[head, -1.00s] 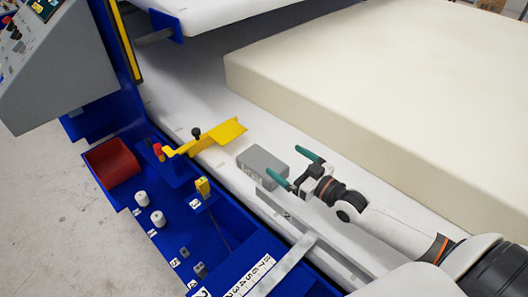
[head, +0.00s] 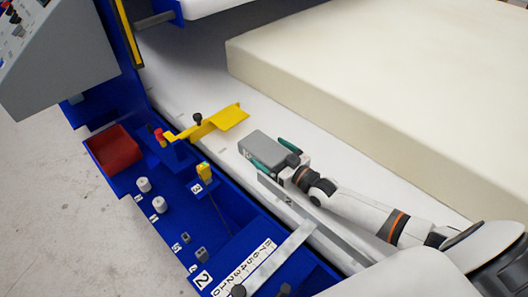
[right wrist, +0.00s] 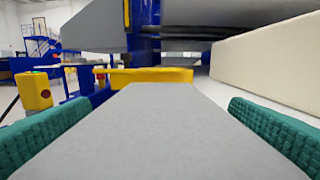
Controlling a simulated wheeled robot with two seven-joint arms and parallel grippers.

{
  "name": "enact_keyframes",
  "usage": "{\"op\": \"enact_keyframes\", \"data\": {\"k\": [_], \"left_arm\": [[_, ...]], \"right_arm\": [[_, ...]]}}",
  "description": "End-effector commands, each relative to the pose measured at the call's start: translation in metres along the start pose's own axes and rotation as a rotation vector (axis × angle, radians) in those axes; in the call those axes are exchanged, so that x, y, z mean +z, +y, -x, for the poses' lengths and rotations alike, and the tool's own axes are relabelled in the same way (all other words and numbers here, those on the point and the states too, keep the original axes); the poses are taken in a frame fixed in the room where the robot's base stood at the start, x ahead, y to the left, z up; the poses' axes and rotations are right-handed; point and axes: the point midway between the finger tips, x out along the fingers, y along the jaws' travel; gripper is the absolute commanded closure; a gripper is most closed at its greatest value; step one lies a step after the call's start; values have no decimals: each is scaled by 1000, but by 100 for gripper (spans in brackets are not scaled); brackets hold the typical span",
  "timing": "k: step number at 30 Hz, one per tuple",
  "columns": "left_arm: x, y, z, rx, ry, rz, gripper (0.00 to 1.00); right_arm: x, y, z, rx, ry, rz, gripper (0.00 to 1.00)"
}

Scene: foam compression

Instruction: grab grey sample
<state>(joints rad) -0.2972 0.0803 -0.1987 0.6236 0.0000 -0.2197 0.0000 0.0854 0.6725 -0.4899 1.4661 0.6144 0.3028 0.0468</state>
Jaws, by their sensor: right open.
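The grey sample (head: 266,147) is a small grey block on the white bed of the blue machine, beside the large cream foam block. My right gripper (head: 272,157) is around it, with one green finger along its near side and the other partly hidden behind its far side. In the right wrist view the grey sample (right wrist: 130,125) lies between the two green fingers. The fingers are open, with a gap on each side. My left gripper does not show.
A large cream foam block (head: 390,110) lies to the right of my right arm. A yellow bracket (head: 215,122) stands just beyond the sample. A red bin (head: 115,150), white knobs and a ruler (head: 240,272) are on the blue frame at left.

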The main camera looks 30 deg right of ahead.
Motion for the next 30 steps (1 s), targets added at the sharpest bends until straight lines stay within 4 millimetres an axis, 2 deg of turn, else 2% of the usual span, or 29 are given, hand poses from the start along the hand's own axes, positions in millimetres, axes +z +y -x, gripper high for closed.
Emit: {"op": "enact_keyframes", "data": {"k": [8,11,16,24,26,30], "left_arm": [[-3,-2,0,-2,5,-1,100],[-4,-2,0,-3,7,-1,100],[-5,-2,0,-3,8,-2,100],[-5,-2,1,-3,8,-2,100],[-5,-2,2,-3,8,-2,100],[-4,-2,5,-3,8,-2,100]], "right_arm": [[0,0,-5,0,1,0,0],[0,0,-5,0,1,0,13],[0,0,-5,0,1,0,40],[3,0,-5,0,-1,0,41],[9,0,-5,1,-1,0,41],[34,0,-5,1,-3,0,41]]}}
